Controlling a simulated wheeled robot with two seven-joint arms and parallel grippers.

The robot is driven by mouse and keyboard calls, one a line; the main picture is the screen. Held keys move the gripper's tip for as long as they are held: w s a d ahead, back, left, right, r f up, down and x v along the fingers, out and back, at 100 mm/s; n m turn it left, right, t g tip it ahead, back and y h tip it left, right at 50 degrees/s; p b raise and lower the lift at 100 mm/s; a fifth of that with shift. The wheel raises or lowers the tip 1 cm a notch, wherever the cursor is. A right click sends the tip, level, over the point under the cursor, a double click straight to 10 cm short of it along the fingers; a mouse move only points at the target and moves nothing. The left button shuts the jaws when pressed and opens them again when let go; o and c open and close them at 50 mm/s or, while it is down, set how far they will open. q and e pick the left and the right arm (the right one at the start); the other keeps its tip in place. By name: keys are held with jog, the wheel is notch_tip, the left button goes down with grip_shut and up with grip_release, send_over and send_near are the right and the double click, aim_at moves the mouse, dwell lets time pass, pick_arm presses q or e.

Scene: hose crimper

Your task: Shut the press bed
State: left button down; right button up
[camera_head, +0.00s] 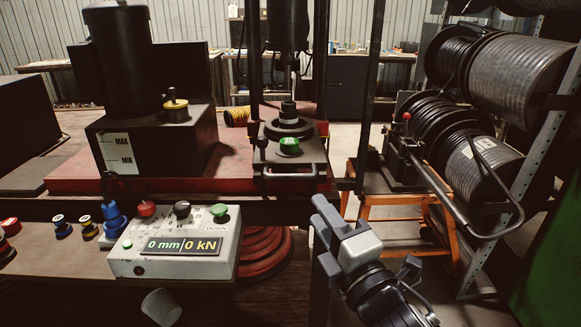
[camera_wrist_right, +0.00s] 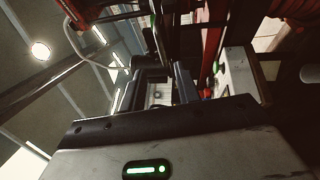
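The press bed (camera_head: 262,157) is a dark metal slide at the foot of the press, with a bar handle (camera_head: 291,175) across its front. It sticks out toward me from the press posts. A green-topped piece (camera_head: 289,146) sits on it, with a dark ring-shaped part (camera_head: 288,128) behind. My right gripper (camera_head: 318,203) is in front of the press, lower right of the handle and apart from it in the picture. In the right wrist view its fingers (camera_wrist_right: 162,92) are dark, and their gap is unclear. My left gripper is not in view.
A control box (camera_head: 175,245) reading 0 mm and 0 kN stands on the bench at front left, with several small coloured parts beside it. An orange stand (camera_head: 385,212) with a long bent lever (camera_head: 440,190) is at right, near hose reels (camera_head: 520,75).

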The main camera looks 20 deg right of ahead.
aim_at(295, 178)
jog(key=p+x, duration=0.2)
jog(key=x, duration=1.1)
jog(key=shift+f, duration=0.1)
grip_shut()
